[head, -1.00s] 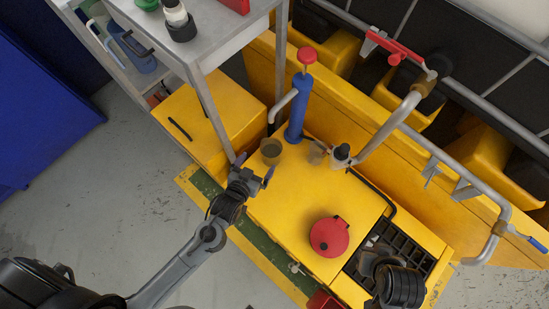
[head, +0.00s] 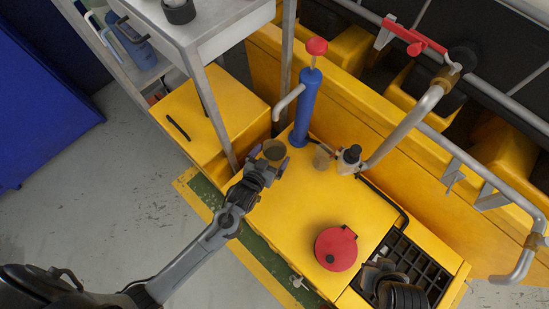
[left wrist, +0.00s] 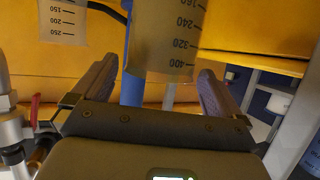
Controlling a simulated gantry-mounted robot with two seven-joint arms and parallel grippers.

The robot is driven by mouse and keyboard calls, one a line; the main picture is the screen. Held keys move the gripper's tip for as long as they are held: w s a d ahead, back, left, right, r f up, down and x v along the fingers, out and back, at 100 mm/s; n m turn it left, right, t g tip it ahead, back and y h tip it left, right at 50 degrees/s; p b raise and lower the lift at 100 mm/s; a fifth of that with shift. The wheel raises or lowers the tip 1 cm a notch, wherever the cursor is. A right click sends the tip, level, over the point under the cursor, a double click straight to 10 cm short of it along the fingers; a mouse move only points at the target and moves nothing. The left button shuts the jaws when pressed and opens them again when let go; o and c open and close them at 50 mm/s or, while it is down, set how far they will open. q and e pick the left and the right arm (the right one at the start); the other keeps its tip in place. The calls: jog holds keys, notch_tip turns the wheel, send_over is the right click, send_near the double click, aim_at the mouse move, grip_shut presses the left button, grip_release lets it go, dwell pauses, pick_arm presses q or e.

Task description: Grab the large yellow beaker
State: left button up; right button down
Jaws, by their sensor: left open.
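The large yellow beaker (head: 274,149), see-through and tinted, stands on the yellow machine top near the blue pump. In the left wrist view the beaker (left wrist: 165,45) shows printed marks up to 400. My left gripper (head: 268,160) is open at its near side. In the left wrist view the fingers of my left gripper (left wrist: 158,85) lie to either side of the beaker, with a gap on each side. I cannot tell how far the beaker is between them. My right gripper is not in view.
A smaller beaker (head: 321,157) stands to the right, by a dark-capped bottle (head: 349,158). The blue pump (head: 307,105) rises just behind the large beaker. A metal shelf (head: 225,35) stands at the left. A red pot (head: 336,249) sits nearer, beside a black grate (head: 425,270).

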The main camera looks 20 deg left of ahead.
aim_at(279, 143)
pick_arm(q)
jog(key=shift+b+x, duration=1)
jog(key=shift+x, duration=0.95)
jog(key=shift+r, duration=0.15)
jog(key=shift+c, duration=0.8)
jog(key=c, duration=1.5)
jog(key=shift+r, duration=0.1)
